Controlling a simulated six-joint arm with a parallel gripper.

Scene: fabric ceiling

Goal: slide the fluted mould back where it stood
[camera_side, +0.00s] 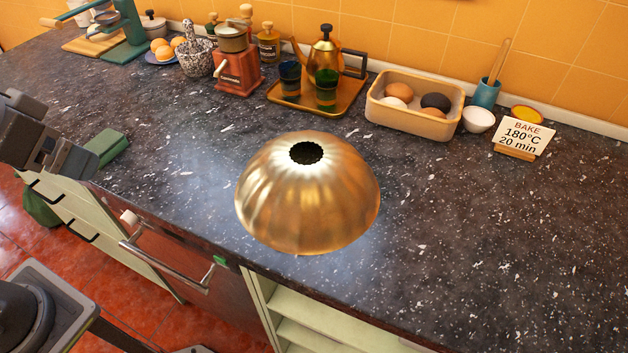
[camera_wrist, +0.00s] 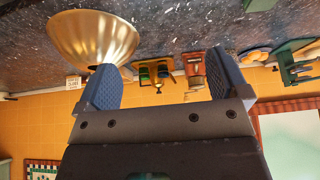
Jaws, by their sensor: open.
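The fluted mould (camera_side: 308,200) is a large gold dome with ribbed sides and a dark hole at its top. It sits wide side down on the dark speckled counter, close to the front edge. In the wrist view, which is upside down, the mould (camera_wrist: 92,38) is at upper left, partly behind one finger. My gripper (camera_wrist: 165,78) is open, with nothing between its blue-grey fingers. In the side view my gripper (camera_side: 70,160) is at the far left, well apart from the mould; its fingertips are hard to make out. No mark of the mould's former place is evident.
A green block (camera_side: 107,148) lies near my gripper. The right counter is clear.

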